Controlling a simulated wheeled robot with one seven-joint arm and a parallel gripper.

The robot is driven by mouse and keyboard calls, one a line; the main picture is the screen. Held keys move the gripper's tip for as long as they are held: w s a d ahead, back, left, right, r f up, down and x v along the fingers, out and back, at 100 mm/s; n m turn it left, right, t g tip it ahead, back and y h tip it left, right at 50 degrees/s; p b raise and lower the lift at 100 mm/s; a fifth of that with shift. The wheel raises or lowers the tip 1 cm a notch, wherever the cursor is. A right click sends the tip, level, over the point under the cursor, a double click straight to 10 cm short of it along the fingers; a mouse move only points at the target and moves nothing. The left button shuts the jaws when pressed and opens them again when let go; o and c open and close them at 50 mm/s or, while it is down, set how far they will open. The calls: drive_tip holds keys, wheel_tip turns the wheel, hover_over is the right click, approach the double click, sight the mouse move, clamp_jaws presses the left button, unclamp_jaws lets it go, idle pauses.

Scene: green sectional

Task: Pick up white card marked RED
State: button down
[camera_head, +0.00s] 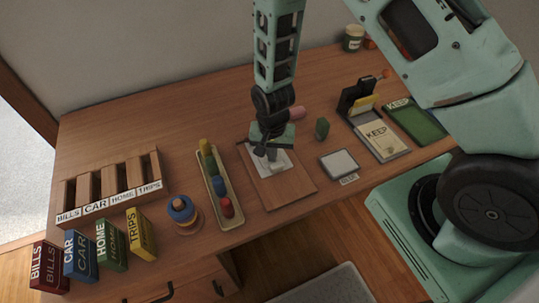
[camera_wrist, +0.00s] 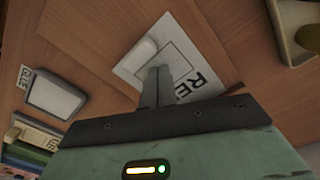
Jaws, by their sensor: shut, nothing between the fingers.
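The white card marked RED (camera_wrist: 205,62) lies flat on a brown wooden board (camera_head: 292,192). In the wrist view part of its lettering shows, with the rest of the word cut off by my gripper. In the head view the card (camera_head: 283,166) is partly covered by my gripper (camera_head: 266,155). My gripper (camera_wrist: 157,80) points down over the card with its fingers shut together and nothing between them. A small white block-like piece (camera_wrist: 138,54) is at the card's edge beside the fingertips. I cannot tell whether the fingertips touch the card.
A tray of coloured pegs (camera_head: 217,190) stands left of the board, and a white pad (camera_head: 339,164) lies to its right. A labelled wooden rack (camera_head: 110,205), coloured boxes (camera_head: 110,246) and a blue round object (camera_head: 182,212) are farther left. KEEP-marked stands (camera_head: 383,139) are at right.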

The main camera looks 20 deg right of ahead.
drive_tip(key=shift+s, duration=2.85)
wheel_tip(320, 180, up, 7)
drive_tip(key=p, duration=0.6)
drive_tip(key=shift+w, duration=0.35)
wheel_tip(320, 180, up, 7)
drive_tip(key=n, duration=0.3)
hover_over(280, 177)
drive_tip(key=a, duration=0.4)
drive_tip(key=s+a+r+n+y, duration=0.1)
drive_tip(key=s+a+r+n, duration=0.2)
drive_tip(key=r, duration=0.4)
drive_tip(key=s+a+r+n, duration=0.1)
drive_tip(key=s+r+n, duration=0.25)
drive_tip(key=r, duration=0.25)
drive_tip(key=s+d+r+n, duration=0.1)
drive_tip(key=s+r+n, duration=0.3)
drive_tip(key=s+r, duration=0.2)
drive_tip(key=shift+s+d+r, duration=0.25)
drive_tip(key=shift+s+d, duration=0.1)
drive_tip(key=shift+s, duration=0.55)
